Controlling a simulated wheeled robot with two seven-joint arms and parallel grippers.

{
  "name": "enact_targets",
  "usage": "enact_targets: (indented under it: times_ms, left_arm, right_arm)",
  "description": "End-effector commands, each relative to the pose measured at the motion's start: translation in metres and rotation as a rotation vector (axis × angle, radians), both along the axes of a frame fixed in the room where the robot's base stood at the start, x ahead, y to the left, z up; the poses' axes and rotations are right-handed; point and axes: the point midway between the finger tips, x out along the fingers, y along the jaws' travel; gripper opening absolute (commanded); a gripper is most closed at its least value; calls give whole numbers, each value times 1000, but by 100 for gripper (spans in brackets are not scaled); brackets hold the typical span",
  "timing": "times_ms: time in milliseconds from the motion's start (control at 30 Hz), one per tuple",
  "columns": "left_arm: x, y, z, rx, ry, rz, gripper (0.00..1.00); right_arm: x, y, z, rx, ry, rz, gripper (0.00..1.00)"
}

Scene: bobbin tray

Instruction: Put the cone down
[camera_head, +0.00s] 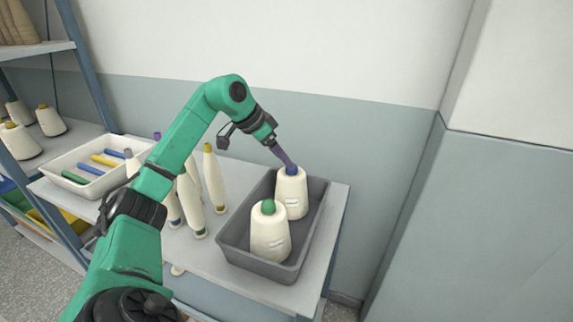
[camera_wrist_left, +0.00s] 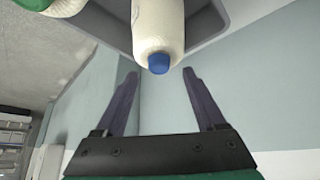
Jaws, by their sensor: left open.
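A cream yarn cone with a blue tip (camera_head: 291,195) stands upright in the far part of a grey tray (camera_head: 270,268). A second cream cone with a green tip (camera_head: 269,235) stands nearer in the same tray. My left gripper (camera_head: 288,164) is at the top of the blue-tipped cone. In the left wrist view the left gripper (camera_wrist_left: 160,80) is open, its fingers apart on either side of the blue tip (camera_wrist_left: 159,62), with gaps visible. The green-tipped cone (camera_wrist_left: 75,8) is partly cut off there. My right gripper is not in view.
Several slim bobbins (camera_head: 214,180) stand on the table (camera_head: 215,262) left of the tray. A white tray (camera_head: 85,187) of coloured tubes lies further left. Shelves with more cones (camera_head: 50,121) stand at far left. A wall is behind.

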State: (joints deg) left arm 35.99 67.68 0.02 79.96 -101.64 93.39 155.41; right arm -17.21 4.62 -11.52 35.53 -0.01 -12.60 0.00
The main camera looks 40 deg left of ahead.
Motion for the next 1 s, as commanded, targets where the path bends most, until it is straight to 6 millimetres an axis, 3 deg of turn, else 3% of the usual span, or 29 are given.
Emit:
enact_targets:
  times_ms: [133,300,1000]
  left_arm:
    - [-20,9,37,3,-5,2,72]
    - [-38,15,66,1,-3,0,72]
    - [-42,17,79,0,0,-1,72]
  right_arm:
    - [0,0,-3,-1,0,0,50]
    - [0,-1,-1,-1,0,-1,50]
    - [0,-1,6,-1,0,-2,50]
